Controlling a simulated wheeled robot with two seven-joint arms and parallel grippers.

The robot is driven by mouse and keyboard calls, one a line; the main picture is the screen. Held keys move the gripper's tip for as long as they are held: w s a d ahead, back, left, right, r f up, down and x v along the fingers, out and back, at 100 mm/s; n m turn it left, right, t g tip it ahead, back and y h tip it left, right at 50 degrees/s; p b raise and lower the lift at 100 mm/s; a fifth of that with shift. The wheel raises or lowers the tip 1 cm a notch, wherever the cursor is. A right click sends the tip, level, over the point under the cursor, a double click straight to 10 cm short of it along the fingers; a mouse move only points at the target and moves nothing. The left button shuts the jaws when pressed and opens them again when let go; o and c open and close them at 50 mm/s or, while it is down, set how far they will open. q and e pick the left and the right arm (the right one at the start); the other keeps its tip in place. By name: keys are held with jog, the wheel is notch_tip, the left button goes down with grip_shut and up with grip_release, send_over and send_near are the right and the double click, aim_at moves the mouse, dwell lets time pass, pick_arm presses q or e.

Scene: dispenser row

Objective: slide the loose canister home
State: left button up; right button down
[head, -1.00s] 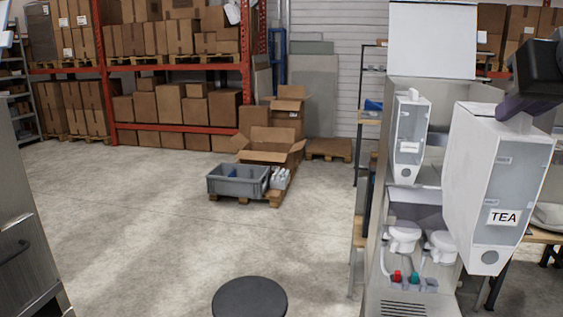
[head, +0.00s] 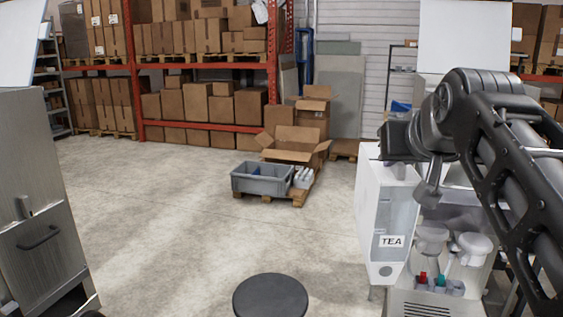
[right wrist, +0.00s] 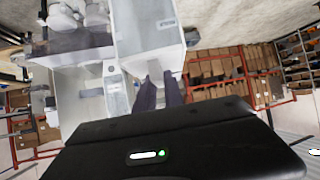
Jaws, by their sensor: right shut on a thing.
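The loose canister (head: 387,222), a white box with a clear grey front panel and a TEA label, hangs upright in front of the dispenser's left side. My right gripper (head: 402,160) is shut on its top handle. In the right wrist view, which is upside down, the two dark fingers (right wrist: 158,92) meet at the canister (right wrist: 146,28). The dispenser (head: 418,302) stands at the right, with two white round outlets (head: 431,238) low in its recess. My right arm hides much of its upper bay.
A round black stool top (head: 270,297) stands at the front centre. A steel cabinet (head: 40,190) is at the left. A grey crate (head: 262,182) sits on a pallet further back. The concrete floor between is clear.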

send_near(362, 189)
jog(key=shift+n, duration=0.3)
jog(key=w+f, duration=0.1)
jog(key=w+a+f, duration=0.1)
jog(key=w+f, duration=0.1)
jog(key=shift+w, duration=0.2)
jog(key=s+a+f, duration=0.1)
jog(key=a+f, duration=0.1)
jog(key=f, duration=0.8)
jog(key=a+f+b, duration=0.1)
jog(key=a+f, duration=0.2)
jog(key=f, duration=0.8)
jog(key=s+a+f+b, duration=0.1)
jog(key=a+f, duration=0.2)
jog(key=f, duration=0.7)
jog(key=shift+s+f+y, duration=0.3)
